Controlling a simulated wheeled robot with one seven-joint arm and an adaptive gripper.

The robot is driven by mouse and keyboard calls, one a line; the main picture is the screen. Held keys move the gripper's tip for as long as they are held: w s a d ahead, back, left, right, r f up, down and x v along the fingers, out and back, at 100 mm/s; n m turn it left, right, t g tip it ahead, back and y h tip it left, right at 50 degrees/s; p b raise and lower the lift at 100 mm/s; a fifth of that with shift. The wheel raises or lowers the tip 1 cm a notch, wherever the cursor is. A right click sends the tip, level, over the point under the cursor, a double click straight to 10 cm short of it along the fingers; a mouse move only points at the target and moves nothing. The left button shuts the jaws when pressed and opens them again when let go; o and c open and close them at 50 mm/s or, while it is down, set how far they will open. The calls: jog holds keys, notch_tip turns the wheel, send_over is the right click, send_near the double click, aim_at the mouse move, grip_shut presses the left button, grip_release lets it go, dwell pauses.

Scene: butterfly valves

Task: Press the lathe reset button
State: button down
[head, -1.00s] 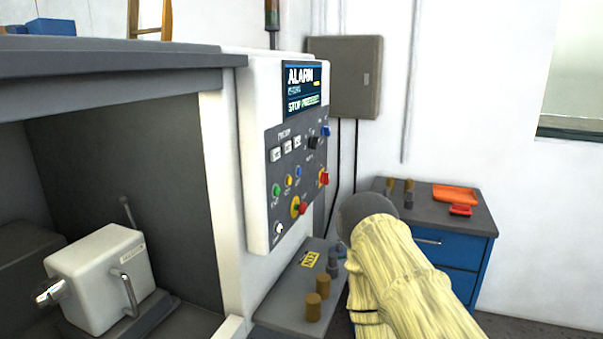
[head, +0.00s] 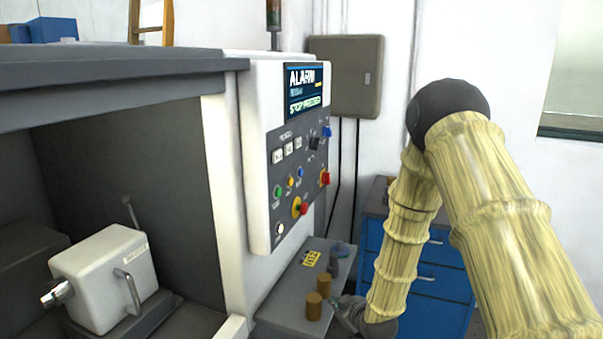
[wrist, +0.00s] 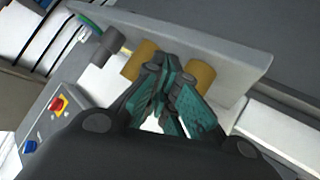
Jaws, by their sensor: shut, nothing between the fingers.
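The lathe's control panel (head: 298,180) faces right in the head view, under a screen (head: 307,92) reading "ALARM". The labels are too small to tell which is reset. My gripper (head: 346,311) is low, beside the shelf under the panel, right of the brass cylinders and apart from the panel. In the wrist view my gripper (wrist: 168,70) is shut and empty, its fingertips near the brass cylinders.
The shelf (head: 278,310) holds two brass cylinders (head: 315,305), grey cylinders (head: 334,266) and a yellow tag (head: 311,258). A blue drawer cabinet (head: 425,300) stands behind my arm. A grey box (head: 345,75) hangs on the wall. A white vise-like block (head: 103,275) is inside the lathe.

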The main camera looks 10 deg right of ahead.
aim_at(301, 172)
jog(key=w+d+r+n+t, duration=0.1)
jog(key=w+r, duration=0.3)
jog(key=r, duration=0.7)
jog(key=w+d+r+n+t+y, duration=0.1)
jog(key=w+r, duration=0.4)
jog(key=r, duration=0.6)
jog(key=w+d+r+n+t, duration=0.3)
jog(key=w+r+t, duration=0.2)
jog(key=r, duration=0.6)
jog(key=shift+w+d+y+p, duration=0.2)
jog(key=shift+w+y+p, duration=0.1)
jog(key=shift+p, duration=0.15)
jog(key=shift+a+r, duration=0.1)
jog(key=w+a, duration=0.4)
jog(key=a, duration=0.3)
jog(key=shift+w, duration=0.4)
jog(key=shift+w+a, duration=0.1)
jog(key=shift+a, duration=0.1)
jog(key=shift+w+a+b, duration=0.1)
jog(key=shift+a+b, duration=0.15)
jog(key=shift+b, duration=0.15)
